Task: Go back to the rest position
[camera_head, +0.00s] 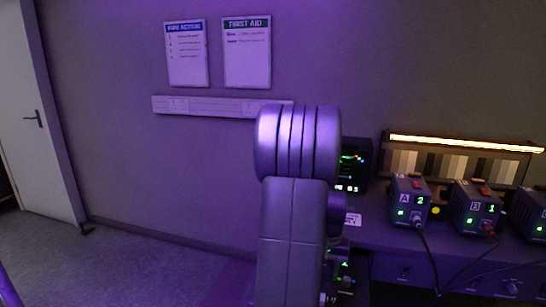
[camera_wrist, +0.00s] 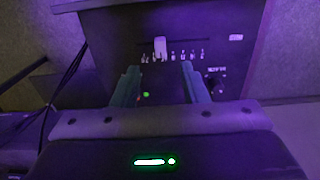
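My gripper (camera_wrist: 160,78) shows in the wrist view with its two fingers wide apart and nothing between them. Beyond the fingertips is a dark control panel (camera_wrist: 105,35) with a pale slider cap (camera_wrist: 160,47), a row of small markings and a round knob (camera_wrist: 215,84). A small green light (camera_wrist: 146,95) shows between the fingers. I cannot tell how far the fingertips are from the panel. In the head view my arm rises in the middle and hides part of the bench; my gripper is not visible there.
Power boxes A (camera_head: 410,200) and B (camera_head: 475,207) stand on the bench at right, with a third at the edge and cables hanging down. A dark monitor (camera_head: 354,163) is partly behind my arm. Open floor (camera_head: 130,265) and a door (camera_head: 30,120) lie at left.

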